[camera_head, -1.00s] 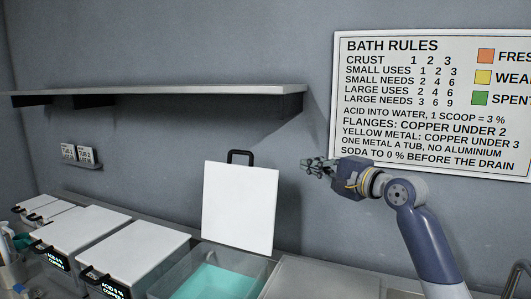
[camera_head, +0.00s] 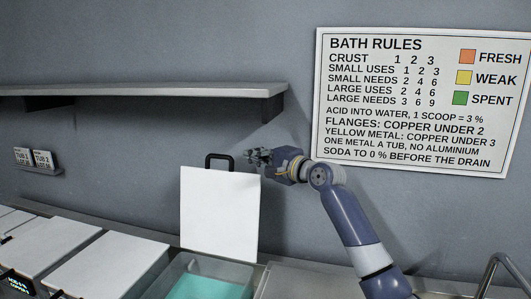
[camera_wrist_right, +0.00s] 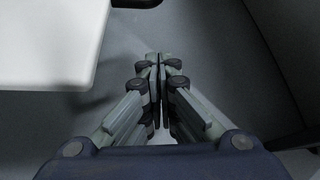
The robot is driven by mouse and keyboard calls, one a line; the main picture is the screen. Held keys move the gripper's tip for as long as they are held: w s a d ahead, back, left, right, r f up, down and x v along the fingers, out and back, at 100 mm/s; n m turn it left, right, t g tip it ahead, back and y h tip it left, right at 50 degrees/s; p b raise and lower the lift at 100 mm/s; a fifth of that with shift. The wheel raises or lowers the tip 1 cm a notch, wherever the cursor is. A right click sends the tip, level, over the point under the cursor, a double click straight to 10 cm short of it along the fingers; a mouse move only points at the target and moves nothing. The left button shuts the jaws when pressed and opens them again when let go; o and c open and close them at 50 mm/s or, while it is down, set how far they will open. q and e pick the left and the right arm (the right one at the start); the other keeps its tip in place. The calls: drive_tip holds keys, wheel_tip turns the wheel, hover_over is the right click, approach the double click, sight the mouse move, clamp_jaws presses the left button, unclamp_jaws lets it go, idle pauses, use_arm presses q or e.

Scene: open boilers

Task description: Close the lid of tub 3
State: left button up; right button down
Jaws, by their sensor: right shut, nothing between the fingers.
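One tub stands open with teal liquid (camera_head: 207,287) in it. Its white lid (camera_head: 219,212) is raised upright against the wall side, with a black handle (camera_head: 219,158) on its top edge. The tub's number is not visible. My right gripper (camera_head: 254,156) is shut and empty, just right of the lid's upper right corner, near handle height. In the right wrist view, the shut fingers (camera_wrist_right: 158,65) are at the middle, and the white lid (camera_wrist_right: 45,45) fills the upper left, apart from the fingers. My left gripper is not in view.
Closed white-lidded tubs (camera_head: 108,265) with black handles stand to the left. A wall shelf (camera_head: 150,91) hangs above the lid. A small ledge with tub cards (camera_head: 42,158) is on the left wall. A rules sign (camera_head: 415,100) is behind my right arm. A metal tap (camera_head: 497,268) stands at lower right.

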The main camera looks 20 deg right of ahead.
drive_tip(key=a+p, duration=0.1)
drive_tip(key=s+a, duration=0.1)
drive_tip(key=a+p, duration=0.1)
drive_tip(key=shift+s+a+r+p, duration=0.1)
drive_tip(key=shift+s+a+p, duration=0.15)
drive_tip(key=shift+s+p, duration=0.1)
drive_tip(key=shift+a, duration=0.1)
idle(0.3)
